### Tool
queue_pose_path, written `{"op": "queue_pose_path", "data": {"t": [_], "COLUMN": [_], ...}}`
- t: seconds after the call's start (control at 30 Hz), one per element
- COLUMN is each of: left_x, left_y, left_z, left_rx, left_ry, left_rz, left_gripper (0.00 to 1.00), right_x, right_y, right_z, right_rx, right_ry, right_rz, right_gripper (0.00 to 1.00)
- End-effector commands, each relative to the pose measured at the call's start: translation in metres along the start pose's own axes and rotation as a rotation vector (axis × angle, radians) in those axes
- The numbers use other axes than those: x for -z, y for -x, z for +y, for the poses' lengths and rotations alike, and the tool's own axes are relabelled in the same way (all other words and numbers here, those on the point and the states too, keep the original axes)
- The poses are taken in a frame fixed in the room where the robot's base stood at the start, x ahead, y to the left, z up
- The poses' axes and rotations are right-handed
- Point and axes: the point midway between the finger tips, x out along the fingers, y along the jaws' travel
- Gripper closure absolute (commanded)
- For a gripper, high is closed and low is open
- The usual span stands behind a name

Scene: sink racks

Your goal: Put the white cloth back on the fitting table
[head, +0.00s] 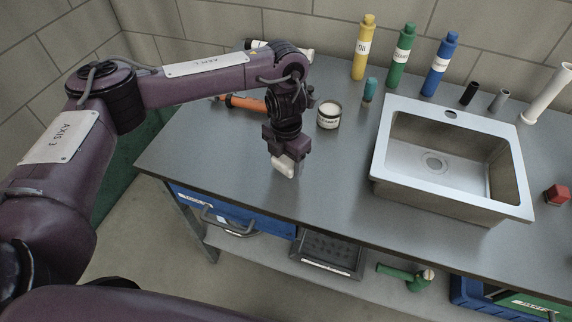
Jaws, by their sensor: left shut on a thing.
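My left gripper (284,158) points down over the front left part of the grey fitting table (225,160). It is shut on a small white bundle, which looks like the white cloth (286,168). The cloth shows just below the fingers, at or slightly above the tabletop; I cannot tell whether it touches. Part of it is hidden by the gripper. My right gripper is not in view.
An orange-handled tool (243,102) lies behind the arm. A metal sink (453,112) sits to the right. Yellow (363,50), green (401,58) and blue (438,66) bottles stand by the wall. Tabletop around the gripper is clear.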

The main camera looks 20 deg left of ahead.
Motion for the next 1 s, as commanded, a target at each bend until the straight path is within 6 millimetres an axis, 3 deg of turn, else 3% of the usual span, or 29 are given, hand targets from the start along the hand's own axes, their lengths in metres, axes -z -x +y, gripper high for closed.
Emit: {"op": "queue_pose_path", "data": {"t": [0.03, 0.13, 0.57, 0.6, 0.7, 0.73, 1.0], "left_x": [0.001, 0.001, 0.0, 0.0, 0.0, 0.0, 0.0], "left_y": [-0.011, -0.02, -0.026, -0.024, -0.024, -0.024, -0.023], "left_z": [-0.001, -0.001, 0.0, 0.0, 0.0, 0.0, 0.0], "left_rx": [0.004, 0.003, 0.0, 0.0, 0.0, 0.0, 0.0], "left_ry": [0.0, 0.001, 0.0, 0.0, 0.0, 0.0, 0.0], "left_rz": [0.004, 0.002, 0.0, 0.0, 0.0, 0.0, 0.0], "left_gripper": [0.62, 0.62, 0.62, 0.32, 0.19, 0.15, 0.15], "right_x": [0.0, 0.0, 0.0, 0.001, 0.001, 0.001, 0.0], "right_y": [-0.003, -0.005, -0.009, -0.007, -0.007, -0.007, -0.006], "right_z": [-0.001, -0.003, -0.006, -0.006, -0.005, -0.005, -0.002], "right_rx": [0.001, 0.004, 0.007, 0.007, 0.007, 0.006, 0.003], "right_ry": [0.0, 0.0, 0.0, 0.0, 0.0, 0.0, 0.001], "right_rz": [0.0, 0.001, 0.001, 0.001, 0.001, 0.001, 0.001], "right_gripper": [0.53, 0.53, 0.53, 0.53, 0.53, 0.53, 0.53]}}
